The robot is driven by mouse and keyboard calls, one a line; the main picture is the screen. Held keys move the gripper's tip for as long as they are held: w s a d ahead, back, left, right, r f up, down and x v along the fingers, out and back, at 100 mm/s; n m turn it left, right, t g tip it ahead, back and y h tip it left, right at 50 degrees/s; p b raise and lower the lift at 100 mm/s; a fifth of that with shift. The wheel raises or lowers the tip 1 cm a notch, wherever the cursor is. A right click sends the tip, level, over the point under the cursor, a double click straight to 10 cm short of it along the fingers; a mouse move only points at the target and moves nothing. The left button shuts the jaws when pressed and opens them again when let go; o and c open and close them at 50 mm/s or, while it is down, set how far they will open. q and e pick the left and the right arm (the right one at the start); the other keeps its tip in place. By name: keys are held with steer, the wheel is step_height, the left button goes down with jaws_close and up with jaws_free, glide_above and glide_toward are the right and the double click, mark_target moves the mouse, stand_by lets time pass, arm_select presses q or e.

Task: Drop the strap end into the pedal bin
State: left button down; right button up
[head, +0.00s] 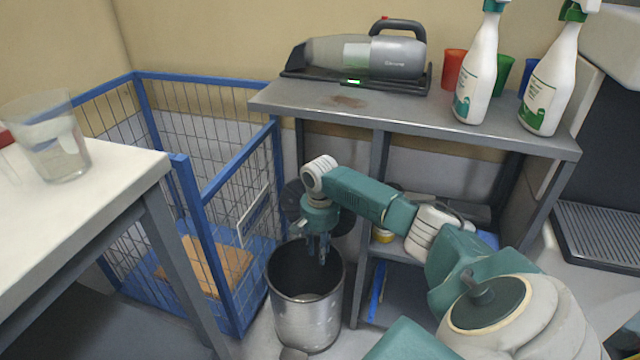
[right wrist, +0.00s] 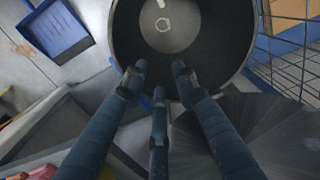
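The pedal bin (head: 306,318) is a grey metal cylinder, open at the top, on the floor between the blue cage and the shelf unit. My right gripper (head: 322,252) points down over its mouth. In the right wrist view its three fingers (right wrist: 157,82) are spread apart with nothing visible between them, over the near edge of the dark bin opening (right wrist: 122,40). A small pale outline (right wrist: 163,25) shows at the bin's bottom; I cannot tell what it is. I cannot make out the strap end for certain. My left gripper is out of view.
A shelf unit (head: 300,103) with a handheld vacuum (head: 365,55) and spray bottles (head: 478,75) stands behind my right arm. A blue wire cage (head: 190,165) stands left of the bin. A white table (head: 100,210) with a glass (head: 48,150) is at left.

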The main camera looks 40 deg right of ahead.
step_height(320, 180, up, 7)
stand_by(0.3)
steer(key=shift+f, duration=0.15)
